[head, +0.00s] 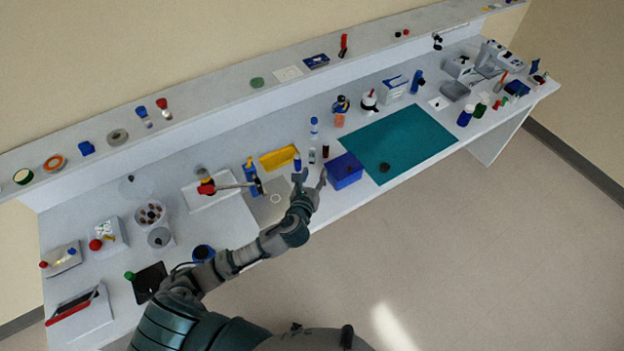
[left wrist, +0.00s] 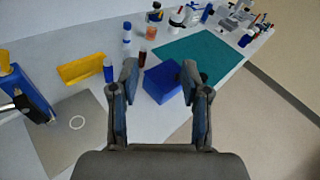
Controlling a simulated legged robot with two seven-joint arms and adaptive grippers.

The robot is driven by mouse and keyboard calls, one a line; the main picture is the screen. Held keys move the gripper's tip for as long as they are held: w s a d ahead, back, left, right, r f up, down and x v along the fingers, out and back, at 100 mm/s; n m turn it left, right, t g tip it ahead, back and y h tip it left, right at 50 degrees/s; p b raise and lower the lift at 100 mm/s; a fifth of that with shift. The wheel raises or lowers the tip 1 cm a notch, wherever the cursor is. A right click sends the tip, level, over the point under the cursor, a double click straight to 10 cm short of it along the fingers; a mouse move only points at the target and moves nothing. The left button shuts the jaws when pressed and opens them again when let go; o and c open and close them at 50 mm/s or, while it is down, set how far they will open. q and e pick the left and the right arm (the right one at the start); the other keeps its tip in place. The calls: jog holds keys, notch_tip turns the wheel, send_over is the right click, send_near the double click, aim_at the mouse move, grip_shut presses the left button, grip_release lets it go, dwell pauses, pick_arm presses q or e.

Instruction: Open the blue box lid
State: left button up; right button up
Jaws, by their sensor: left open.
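The blue box (head: 343,171) stands near the bench's front edge, by the left end of the teal mat. Its top looks flat and covered, so the lid appears shut. In the left wrist view the box (left wrist: 163,84) shows ahead, between the two fingers. My left gripper (head: 309,179) is open and empty, just to the left of the box in the head view. It also shows in the left wrist view (left wrist: 158,77), with its fingers spread wide. I cannot tell whether a finger touches the box. My right gripper is not in view.
The teal mat (head: 400,142) lies right of the box with a small dark round thing (head: 385,167) on it. Open floor lies in front.

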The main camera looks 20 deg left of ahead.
pick_arm(q)
jog(key=shift+s+d+r, duration=0.1)
jog(key=shift+s+r, duration=0.05)
jog(key=shift+s, duration=1)
